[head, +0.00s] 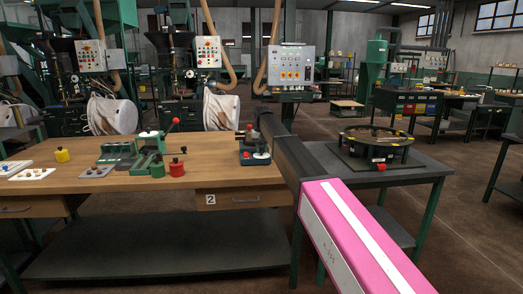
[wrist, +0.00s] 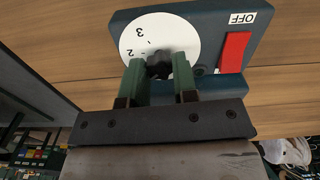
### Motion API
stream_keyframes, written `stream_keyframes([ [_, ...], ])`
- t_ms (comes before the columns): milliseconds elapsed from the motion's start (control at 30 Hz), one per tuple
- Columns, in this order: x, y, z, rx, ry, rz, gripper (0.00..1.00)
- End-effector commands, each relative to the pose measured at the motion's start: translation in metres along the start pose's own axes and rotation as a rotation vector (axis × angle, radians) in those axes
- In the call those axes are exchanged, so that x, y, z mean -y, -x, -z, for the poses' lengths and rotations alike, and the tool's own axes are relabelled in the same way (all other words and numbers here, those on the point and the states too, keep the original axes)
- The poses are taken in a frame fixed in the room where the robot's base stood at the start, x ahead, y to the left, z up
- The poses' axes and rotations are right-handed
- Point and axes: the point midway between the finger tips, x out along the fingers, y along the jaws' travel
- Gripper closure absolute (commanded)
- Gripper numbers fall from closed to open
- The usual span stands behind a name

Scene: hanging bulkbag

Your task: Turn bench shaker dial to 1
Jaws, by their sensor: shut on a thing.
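The bench shaker (head: 257,157) is a dark blue unit near the right end of the wooden bench. In the wrist view its dark blue panel (wrist: 215,25) carries a round white dial plate (wrist: 150,27) with the numbers 2 and 3 readable. A dark lobed dial knob (wrist: 159,65) sits low on this plate. The two green fingers of my gripper (wrist: 160,72) are on either side of the knob and shut on it. The fingers and palm hide the lower part of the dial. I cannot tell which number the knob points at.
A red rocker switch (wrist: 235,52) stands right of the dial, with an OFF label (wrist: 243,18) above it. On the wooden bench (head: 215,175), a red-topped pot (head: 177,169) and green fixtures (head: 120,152) stand to the left. A round machine (head: 376,149) stands on the right-hand table.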

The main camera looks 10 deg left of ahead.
Motion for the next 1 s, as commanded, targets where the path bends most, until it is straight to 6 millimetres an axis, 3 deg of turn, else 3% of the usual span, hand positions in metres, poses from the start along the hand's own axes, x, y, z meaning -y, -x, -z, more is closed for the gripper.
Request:
stream_keyframes([
  [133, 0.000, 0.000, 0.000, 0.000, 0.001, 0.000, 0.97],
  [167, 0.000, 0.000, 0.000, 0.000, 0.001, 0.000, 0.63],
  [200, 0.000, 0.000, 0.000, 0.000, 0.001, 0.000, 0.50],
  [233, 0.000, 0.000, 0.000, 0.000, 0.001, 0.000, 0.47],
  [633, 0.000, 0.009, 0.001, -0.001, 0.001, 0.000, 0.47],
  [1000, 0.000, 0.074, 0.001, -0.002, 0.001, 0.000, 0.47],
])
